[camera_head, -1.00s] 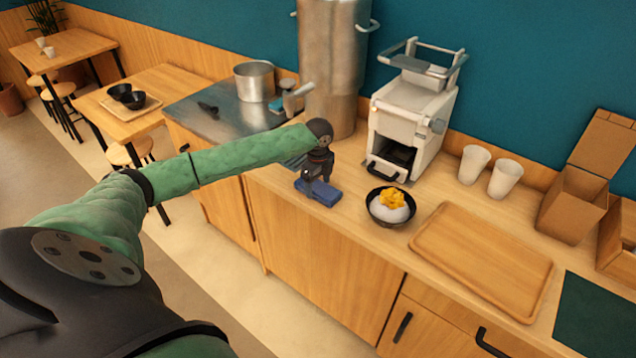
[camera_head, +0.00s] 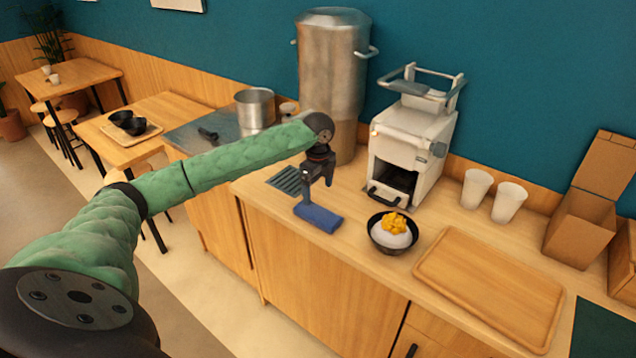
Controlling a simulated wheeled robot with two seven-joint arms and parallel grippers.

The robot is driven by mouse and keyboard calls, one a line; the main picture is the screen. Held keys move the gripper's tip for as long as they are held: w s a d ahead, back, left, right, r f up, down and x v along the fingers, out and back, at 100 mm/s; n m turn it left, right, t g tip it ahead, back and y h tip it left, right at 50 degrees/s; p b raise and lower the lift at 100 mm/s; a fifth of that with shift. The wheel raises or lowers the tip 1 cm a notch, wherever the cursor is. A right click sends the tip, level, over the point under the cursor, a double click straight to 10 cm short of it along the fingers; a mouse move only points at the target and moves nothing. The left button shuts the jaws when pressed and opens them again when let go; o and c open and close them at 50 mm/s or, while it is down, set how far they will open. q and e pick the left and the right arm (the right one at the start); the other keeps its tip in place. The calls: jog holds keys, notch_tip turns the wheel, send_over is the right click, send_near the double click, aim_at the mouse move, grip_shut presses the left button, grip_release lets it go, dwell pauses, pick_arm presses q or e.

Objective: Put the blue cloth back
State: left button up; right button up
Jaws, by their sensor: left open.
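The blue cloth (camera_head: 319,217) lies folded on the wooden counter, left of the black bowl. My left gripper (camera_head: 318,190) points down just above and behind the cloth, with its fingers apart. One finger comes down close to the cloth's left part; I cannot tell if it touches. My green left arm reaches in from the left. My right gripper is not in view.
A black bowl (camera_head: 383,243) with white ice and yellow topping stands right of the cloth. A dark slatted grate (camera_head: 286,181) lies behind left. A white machine (camera_head: 411,150), a steel urn (camera_head: 332,70) and a wooden tray (camera_head: 462,296) are nearby.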

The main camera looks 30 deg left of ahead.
pick_arm(q)
jog(key=shift+r+b, duration=0.35)
jog(key=shift+r, duration=1.45)
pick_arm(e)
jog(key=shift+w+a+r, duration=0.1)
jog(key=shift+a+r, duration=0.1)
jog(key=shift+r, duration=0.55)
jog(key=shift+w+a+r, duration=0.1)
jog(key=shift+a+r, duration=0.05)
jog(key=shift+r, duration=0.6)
pick_arm(q)
jog(key=shift+s+f, duration=0.1)
